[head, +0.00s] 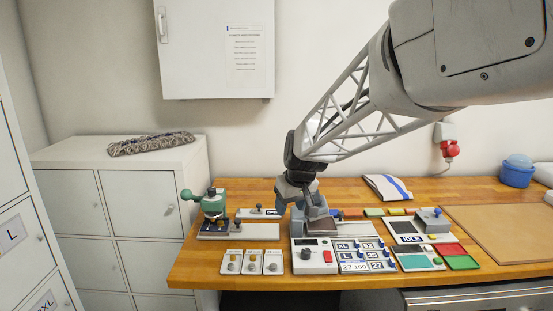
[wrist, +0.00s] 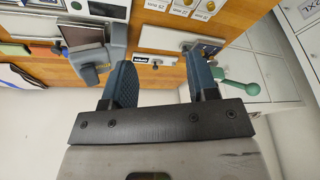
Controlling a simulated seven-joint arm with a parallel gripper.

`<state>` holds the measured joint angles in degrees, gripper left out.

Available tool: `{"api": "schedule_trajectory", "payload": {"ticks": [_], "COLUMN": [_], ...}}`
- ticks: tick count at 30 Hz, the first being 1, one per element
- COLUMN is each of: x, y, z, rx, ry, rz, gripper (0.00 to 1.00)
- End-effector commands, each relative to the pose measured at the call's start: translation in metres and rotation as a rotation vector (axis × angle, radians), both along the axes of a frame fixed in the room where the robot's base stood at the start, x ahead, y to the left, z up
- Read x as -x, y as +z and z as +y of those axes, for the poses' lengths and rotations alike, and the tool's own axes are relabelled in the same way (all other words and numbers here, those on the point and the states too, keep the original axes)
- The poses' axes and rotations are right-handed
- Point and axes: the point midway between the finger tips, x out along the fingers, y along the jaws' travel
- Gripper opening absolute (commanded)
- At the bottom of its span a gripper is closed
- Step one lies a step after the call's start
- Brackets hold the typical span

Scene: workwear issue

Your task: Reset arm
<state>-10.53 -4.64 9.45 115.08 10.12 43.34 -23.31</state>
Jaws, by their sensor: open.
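My arm reaches in from the upper right, and my gripper (head: 303,204) points down over the wooden bench (head: 345,190), above the back of a white control box (head: 315,258) with a red switch. In the wrist view my gripper (wrist: 160,78) is open, with its two dark fingers apart and nothing between them. Beyond the fingers lie the bench and a small white name plate (wrist: 142,60). A grey device with a dark tilted plate (wrist: 83,38) is left of the fingers. My arm and gripper hide part of the bench in the head view.
A green lever press (head: 213,203) stands left of my gripper. Several tags (head: 252,262), size plates (head: 355,256) and coloured trays (head: 449,253) crowd the front. A folded striped cloth (head: 387,187) lies behind. A brown mat (head: 505,232) lies bare at right. A wall cabinet (head: 205,55) hangs above.

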Motion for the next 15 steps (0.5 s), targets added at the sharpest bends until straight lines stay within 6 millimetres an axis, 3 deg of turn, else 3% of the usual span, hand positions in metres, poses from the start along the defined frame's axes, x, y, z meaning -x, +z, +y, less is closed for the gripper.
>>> {"api": "schedule_trajectory", "payload": {"ticks": [15], "x": [0.131], "y": [0.021], "z": [-0.070], "rx": [0.016], "ry": [-0.177], "rz": [0.034], "gripper": [0.54]}}
